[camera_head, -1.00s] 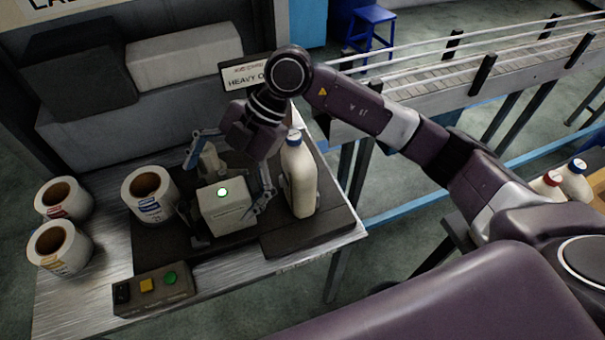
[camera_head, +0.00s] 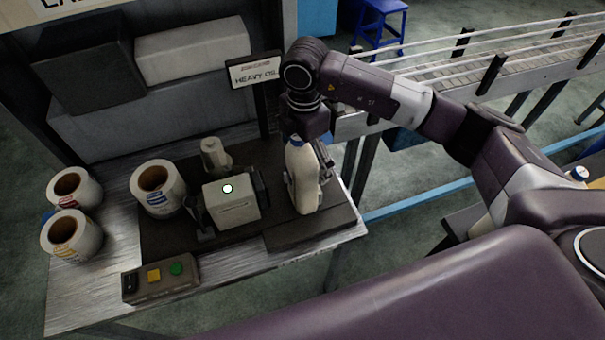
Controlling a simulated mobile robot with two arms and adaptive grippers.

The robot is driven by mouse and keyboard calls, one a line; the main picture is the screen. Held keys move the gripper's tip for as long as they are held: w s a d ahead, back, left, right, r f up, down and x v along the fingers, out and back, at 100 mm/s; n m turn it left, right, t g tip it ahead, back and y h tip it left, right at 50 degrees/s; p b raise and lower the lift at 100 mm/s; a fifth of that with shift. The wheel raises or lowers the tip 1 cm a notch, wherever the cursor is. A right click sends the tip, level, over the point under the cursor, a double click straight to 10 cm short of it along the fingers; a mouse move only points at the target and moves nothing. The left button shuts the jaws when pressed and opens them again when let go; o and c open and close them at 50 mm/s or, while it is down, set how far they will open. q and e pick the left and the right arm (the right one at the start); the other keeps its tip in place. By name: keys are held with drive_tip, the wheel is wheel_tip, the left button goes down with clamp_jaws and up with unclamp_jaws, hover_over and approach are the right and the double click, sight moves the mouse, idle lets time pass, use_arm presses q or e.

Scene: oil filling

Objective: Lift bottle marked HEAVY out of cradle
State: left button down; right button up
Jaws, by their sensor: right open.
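A white bottle with a blue cap (camera_head: 303,182) stands upright at the right end of the dark labelling base, beside the boxy machine. No HEAVY marking is readable on it; a sign (camera_head: 256,72) reading "HEAVY OIL" stands behind. My right gripper (camera_head: 308,162) reaches down over the bottle from above. One finger shows at the bottle's right side; the other is mostly hidden. The jaws are open around the bottle, and I cannot tell whether they touch it. The cradle's shape cannot be made out. My left gripper is out of view.
A boxy machine with a white lamp (camera_head: 232,202) stands just left of the bottle. Label rolls (camera_head: 157,190) stand farther left. A button box (camera_head: 160,279) sits at the table's front edge. A conveyor (camera_head: 480,80) runs behind at the right.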

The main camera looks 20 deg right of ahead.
drive_tip(key=shift+f, duration=0.75)
drive_tip(key=shift+c, duration=0.6)
drive_tip(key=c, duration=1.5)
drive_tip(key=shift+w+a+r, duration=0.1)
drive_tip(key=c, duration=0.3)
drive_tip(key=shift+r, duration=0.1)
